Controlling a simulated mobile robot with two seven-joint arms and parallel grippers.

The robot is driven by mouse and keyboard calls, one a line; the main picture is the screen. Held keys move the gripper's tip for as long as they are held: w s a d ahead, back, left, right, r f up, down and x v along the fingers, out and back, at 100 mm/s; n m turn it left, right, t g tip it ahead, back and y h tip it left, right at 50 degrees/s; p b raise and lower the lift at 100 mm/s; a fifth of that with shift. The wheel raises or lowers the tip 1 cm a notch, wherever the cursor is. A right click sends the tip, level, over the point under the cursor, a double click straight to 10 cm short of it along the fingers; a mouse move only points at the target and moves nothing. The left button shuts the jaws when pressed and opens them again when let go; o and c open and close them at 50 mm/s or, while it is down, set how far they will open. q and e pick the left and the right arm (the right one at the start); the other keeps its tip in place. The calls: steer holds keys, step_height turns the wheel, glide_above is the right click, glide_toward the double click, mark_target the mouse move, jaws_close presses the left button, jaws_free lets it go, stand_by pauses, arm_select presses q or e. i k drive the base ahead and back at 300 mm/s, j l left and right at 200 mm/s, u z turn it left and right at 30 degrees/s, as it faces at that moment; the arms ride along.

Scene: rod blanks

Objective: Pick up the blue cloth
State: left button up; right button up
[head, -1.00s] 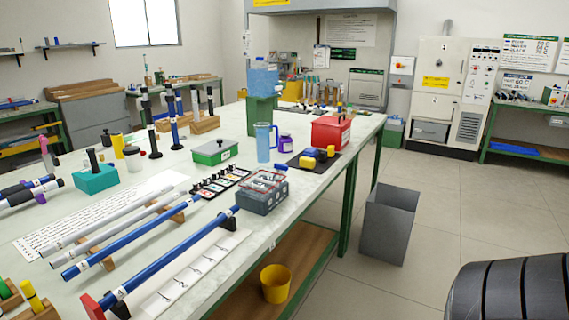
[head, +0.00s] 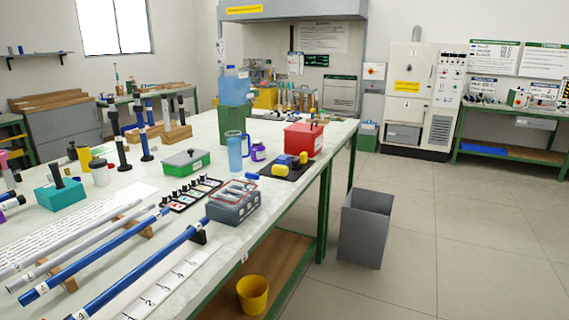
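I cannot single out a blue cloth for certain. A flat blue item (head: 484,148) lies on the lower shelf of the green-framed bench at the far right, too small to tell whether it is cloth. A small blue piece (head: 255,176) lies on the long table beside the dark mat; its material is also unclear. Neither of my grippers shows in the head view.
The long pale table (head: 222,262) carries blue and grey rods, a grey box (head: 232,208), a green box (head: 185,163) and a red box (head: 304,139). A grey bin (head: 365,228) stands on the floor beside it. The floor at right is clear.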

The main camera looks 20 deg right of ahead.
mark_target(283, 160)
steer(key=z, duration=0.55)
steer(key=i+l+u, duration=0.4)
steer(key=i+l, duration=1.7)
